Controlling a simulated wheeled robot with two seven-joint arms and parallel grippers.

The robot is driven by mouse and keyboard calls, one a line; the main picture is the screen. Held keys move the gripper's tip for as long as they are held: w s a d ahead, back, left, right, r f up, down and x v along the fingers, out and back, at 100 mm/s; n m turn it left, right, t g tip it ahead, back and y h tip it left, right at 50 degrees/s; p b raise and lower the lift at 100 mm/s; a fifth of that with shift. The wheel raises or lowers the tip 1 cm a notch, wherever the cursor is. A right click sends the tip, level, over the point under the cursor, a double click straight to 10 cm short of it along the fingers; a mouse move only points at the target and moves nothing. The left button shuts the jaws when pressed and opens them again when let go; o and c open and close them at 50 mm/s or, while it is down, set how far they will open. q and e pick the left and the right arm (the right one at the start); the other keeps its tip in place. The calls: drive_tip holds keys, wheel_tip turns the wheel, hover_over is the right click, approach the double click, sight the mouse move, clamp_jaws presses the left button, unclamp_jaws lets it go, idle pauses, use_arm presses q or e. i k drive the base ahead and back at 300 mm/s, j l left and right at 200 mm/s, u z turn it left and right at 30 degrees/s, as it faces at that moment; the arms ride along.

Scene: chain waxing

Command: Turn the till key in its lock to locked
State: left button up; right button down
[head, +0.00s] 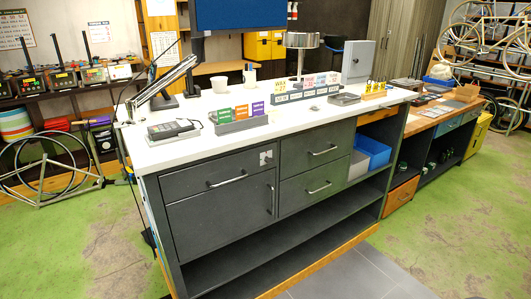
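A small light-coloured lock plate (266,157) sits on the dark grey counter front, at the upper right of the top left drawer (215,176). A key seems to be in it, but it is too small to tell which way it is turned. The drawer is shut and has a bar handle (227,181). Neither of my grippers shows in the head view.
The white counter top (220,151) holds a card terminal (174,130), a grey tray of coloured cards (242,122) and several labelled blocks (307,91). Below are a cupboard door and an open shelf. Green floor (75,240) is clear at the front left.

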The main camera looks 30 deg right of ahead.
sight(268, 160)
drive_tip(key=i+z, duration=0.15)
drive_tip(key=z, duration=0.3)
drive_tip(key=i+z, duration=0.2)
drive_tip(key=z, duration=0.25)
drive_tip(key=i+z, duration=0.15)
drive_tip(key=z, duration=0.3)
